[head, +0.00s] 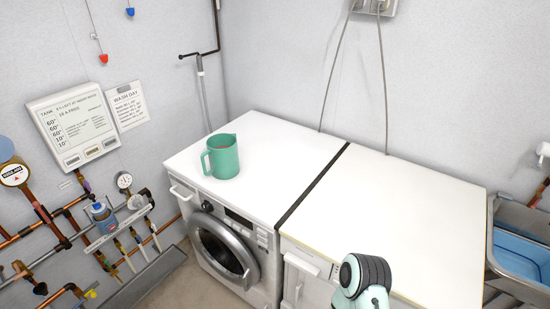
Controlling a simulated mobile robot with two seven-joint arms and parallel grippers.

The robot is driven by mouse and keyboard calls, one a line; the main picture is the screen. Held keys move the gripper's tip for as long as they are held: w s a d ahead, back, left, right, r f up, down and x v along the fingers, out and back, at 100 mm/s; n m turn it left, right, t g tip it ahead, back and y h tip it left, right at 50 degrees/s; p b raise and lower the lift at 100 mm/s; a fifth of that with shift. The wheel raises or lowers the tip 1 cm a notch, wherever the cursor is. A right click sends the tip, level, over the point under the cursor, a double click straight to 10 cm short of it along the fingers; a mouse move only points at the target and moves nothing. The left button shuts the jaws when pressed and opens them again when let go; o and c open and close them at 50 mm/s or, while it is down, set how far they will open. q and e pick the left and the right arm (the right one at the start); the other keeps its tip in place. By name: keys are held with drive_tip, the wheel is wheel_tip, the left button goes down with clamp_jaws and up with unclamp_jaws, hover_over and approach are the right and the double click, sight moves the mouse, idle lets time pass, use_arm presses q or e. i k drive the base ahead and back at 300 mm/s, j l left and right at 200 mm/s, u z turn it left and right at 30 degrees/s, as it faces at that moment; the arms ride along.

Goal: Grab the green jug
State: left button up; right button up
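The green jug (226,160) stands upright on the white top of the left machine, towards its left side. Its handle points to the left and its spout to the upper right. Nothing touches the jug except the surface under it. Neither of my grippers shows in the head view. Only a pale green and dark piece of my own arm is in sight at the bottom, right of centre, well away from the jug.
The jug stands on a front-loading washing machine (282,158). A second white-topped unit (410,220) adjoins it, with a dark gap between. A metal sink (507,272) is at the right edge. Pipes and gauges (125,181) line the left wall. Both tops are otherwise clear.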

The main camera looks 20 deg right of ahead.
sight(222, 152)
drive_tip(key=z, duration=0.3)
drive_tip(key=i+j+z, duration=0.15)
drive_tip(key=i+j, duration=0.9)
drive_tip(key=k+j, duration=0.05)
drive_tip(key=j, duration=0.05)
